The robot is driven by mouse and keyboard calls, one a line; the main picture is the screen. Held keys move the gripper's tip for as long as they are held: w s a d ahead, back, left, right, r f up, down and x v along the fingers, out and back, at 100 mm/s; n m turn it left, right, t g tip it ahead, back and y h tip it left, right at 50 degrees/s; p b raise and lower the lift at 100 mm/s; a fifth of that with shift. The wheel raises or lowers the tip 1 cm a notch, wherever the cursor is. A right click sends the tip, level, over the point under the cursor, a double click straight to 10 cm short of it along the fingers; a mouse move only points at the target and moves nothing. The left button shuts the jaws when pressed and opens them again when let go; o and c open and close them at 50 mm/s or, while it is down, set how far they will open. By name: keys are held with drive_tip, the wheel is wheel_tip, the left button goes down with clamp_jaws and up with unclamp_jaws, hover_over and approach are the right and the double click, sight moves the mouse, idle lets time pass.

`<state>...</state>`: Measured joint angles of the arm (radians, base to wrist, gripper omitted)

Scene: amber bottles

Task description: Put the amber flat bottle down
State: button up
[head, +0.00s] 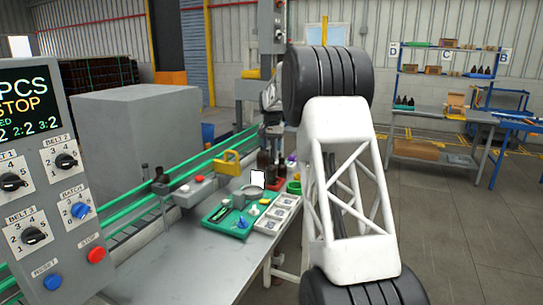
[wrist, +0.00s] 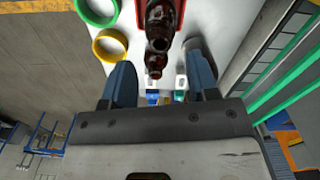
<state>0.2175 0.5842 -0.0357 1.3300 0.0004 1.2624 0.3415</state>
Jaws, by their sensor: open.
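My gripper (wrist: 161,80) is open, its two blue fingers apart in the wrist view. A dark amber bottle (wrist: 163,14) stands at the top of that view, at a red tray (wrist: 194,10). A smaller amber bottle (wrist: 154,66) shows just below it, between the fingers in the picture; I see no finger touching it. I cannot tell which is the flat bottle. In the head view dark bottles (head: 263,160) stand at the far end of the bench, just below my gripper (head: 271,130), which is small and partly hidden there.
A green tray (head: 216,216) with small items lies on the grey bench (head: 185,255), beside white-framed pieces (head: 275,213). A yellow ring (wrist: 109,46) and a green ring lie left of the bottles in the wrist view. The near bench is clear.

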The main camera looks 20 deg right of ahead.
wheel_tip(320, 180, up, 6)
drive_tip(key=shift+f, duration=0.2)
idle(0.9)
drive_tip(key=s+a+r+n, duration=0.15)
drive_tip(key=s+a, duration=0.35)
drive_tip(key=s, duration=0.6)
drive_tip(key=s+a+r+n+t, duration=0.1)
drive_tip(key=s+a+r, duration=0.3)
drive_tip(key=s, duration=0.8)
drive_tip(key=s+a+r+n, duration=0.1)
drive_tip(key=s+a+r, duration=0.1)
drive_tip(key=s+a, duration=0.65)
drive_tip(key=s+a+f+n, duration=0.1)
drive_tip(key=s+f, duration=0.3)
drive_tip(key=s, duration=0.8)
drive_tip(key=s+a+f+t, duration=0.1)
drive_tip(key=s+f, duration=0.4)
drive_tip(key=s, duration=0.8)
drive_tip(key=s+a+f+n, duration=0.1)
drive_tip(key=s+f, duration=0.4)
drive_tip(key=s, duration=0.8)
drive_tip(key=shift+a+n+t, duration=0.3)
drive_tip(key=shift+a+n, duration=0.05)
drive_tip(key=shift+a, duration=0.15)
